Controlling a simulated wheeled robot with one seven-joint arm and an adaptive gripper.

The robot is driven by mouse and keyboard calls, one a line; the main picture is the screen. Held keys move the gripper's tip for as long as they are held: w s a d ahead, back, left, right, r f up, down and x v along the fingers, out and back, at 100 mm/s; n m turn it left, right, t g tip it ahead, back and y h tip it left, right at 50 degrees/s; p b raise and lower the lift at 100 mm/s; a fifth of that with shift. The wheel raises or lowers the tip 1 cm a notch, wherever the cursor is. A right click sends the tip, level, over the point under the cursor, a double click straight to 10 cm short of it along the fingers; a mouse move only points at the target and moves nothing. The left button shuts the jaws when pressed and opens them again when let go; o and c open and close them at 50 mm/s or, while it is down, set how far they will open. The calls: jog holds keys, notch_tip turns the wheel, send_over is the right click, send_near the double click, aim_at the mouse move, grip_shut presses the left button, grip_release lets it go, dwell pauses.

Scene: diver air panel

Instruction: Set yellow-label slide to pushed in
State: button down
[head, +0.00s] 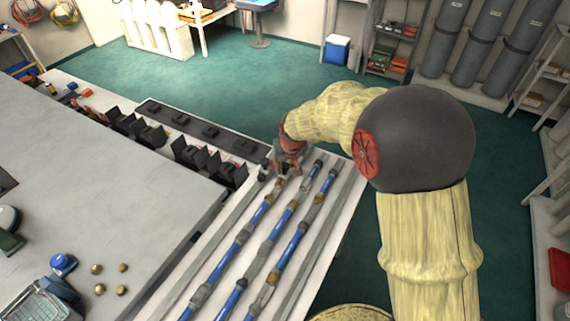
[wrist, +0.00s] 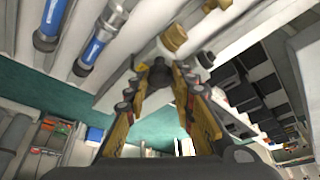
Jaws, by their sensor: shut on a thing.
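My gripper (head: 284,170) is at the far end of the sloping panel, low over its upper left part. In the wrist view my gripper (wrist: 160,80) has its two fingers brought together around a small dark knob (wrist: 160,72). The fingers hide much of this knob. No yellow label can be made out, so I cannot tell from a label that it is the yellow-label slide, or how far in it sits.
A brass knob (wrist: 173,37) is close beyond the fingertips. A row of black switch blocks (head: 190,154) stands to the left. Green floor (head: 225,75) lies open beyond.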

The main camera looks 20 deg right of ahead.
dwell(0.3)
jog(key=s+a+p, duration=0.1)
jog(key=s+a, duration=0.3)
dwell(0.3)
jog(key=c, duration=1.5)
grip_release()
jog(key=shift+c, duration=0.2)
jog(key=v, duration=1.2)
